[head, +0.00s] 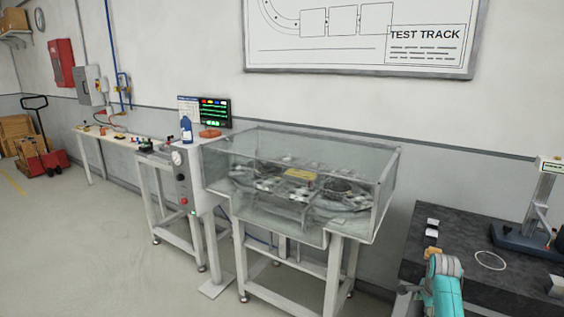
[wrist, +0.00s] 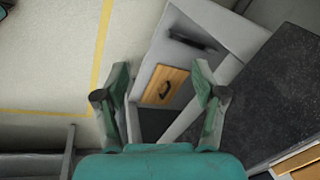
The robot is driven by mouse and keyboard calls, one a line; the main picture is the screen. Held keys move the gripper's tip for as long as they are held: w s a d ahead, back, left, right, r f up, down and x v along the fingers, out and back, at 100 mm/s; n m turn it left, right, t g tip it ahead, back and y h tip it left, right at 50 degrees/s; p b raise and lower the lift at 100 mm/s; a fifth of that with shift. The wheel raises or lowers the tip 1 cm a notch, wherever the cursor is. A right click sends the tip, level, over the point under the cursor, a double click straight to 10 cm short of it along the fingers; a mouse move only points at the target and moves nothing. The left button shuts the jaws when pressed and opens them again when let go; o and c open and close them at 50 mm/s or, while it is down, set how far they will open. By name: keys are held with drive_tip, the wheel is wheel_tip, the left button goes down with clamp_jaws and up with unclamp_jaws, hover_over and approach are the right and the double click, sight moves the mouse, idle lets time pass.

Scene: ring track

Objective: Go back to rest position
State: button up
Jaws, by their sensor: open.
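My gripper (wrist: 160,97) shows in the wrist view with its two green fingers spread wide and nothing between them. My teal arm shows at the lower right of the head view, beside the dark-topped bench (head: 465,250). The gripper's fingers are not visible in the head view.
A glass-walled test track (head: 225,165) stands on a white frame at the centre. A control stand (head: 182,185) and a long narrow table (head: 112,137) are to its left. A pallet jack (head: 45,160) with boxes is far left. Open floor (head: 90,250) lies at the front left.

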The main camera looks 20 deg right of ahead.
drive_tip(key=s+a+f+n+t, duration=0.1)
drive_tip(key=s+a+f+n, duration=0.25)
drive_tip(key=a+f, duration=0.35)
drive_tip(key=s+a+f+n+t+h, duration=0.1)
drive_tip(key=s+a+f+n+t, duration=0.1)
drive_tip(key=s+a+f, duration=0.5)
drive_tip(key=s+a+f+n+t, duration=0.1)
drive_tip(key=s+a+f+n, duration=0.2)
drive_tip(key=a, duration=0.8)
drive_tip(key=s+a+r+n+t, duration=0.35)
drive_tip(key=s+a, duration=0.45)
drive_tip(key=s, duration=0.3)
drive_tip(key=s+a+r+n+t, duration=0.2)
drive_tip(key=s+a+r+n, duration=0.3)
drive_tip(key=s+a, duration=0.45)
drive_tip(key=s+a+r+n+t+y, duration=0.1)
drive_tip(key=s+r+n, duration=0.1)
drive_tip(key=s+r, duration=0.4)
drive_tip(key=s+a+r+n+t+y, duration=0.1)
drive_tip(key=s+r+n+t, duration=0.1)
drive_tip(key=s+r, duration=0.5)
wheel_tip(320, 180, up, 6)
drive_tip(key=shift+r+n+y, duration=0.15)
drive_tip(key=shift+n+y, duration=0.15)
drive_tip(key=shift+n, duration=0.4)
